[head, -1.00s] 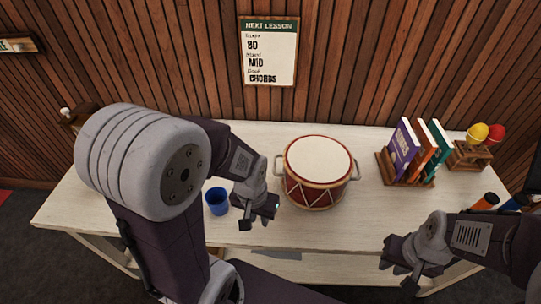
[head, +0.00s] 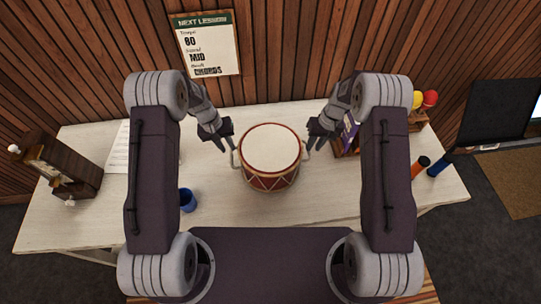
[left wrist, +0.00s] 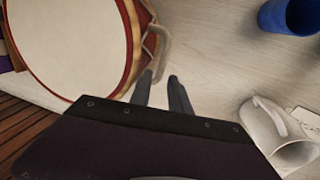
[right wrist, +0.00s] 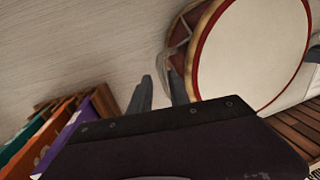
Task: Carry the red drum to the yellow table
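The red drum (head: 270,152) stands upright on the white table, with a pale top skin and a handle on each side. My left gripper (head: 225,141) is just left of it, near its left handle (left wrist: 165,50). In the left wrist view the two fingers are apart, with the handle's end close to the gap. My right gripper (head: 312,140) is just right of the drum, near the right handle. In the right wrist view its fingers are apart beside the drum's rim (right wrist: 196,55); the handle is not clear there. No yellow table shows.
The white table (head: 330,205) also holds a blue cup (head: 187,200), a white mug (left wrist: 276,130), a brown wooden box-like object (head: 62,165), books (right wrist: 62,135) in a rack, and orange and blue cylinders (head: 420,166). A wood-panelled wall stands behind.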

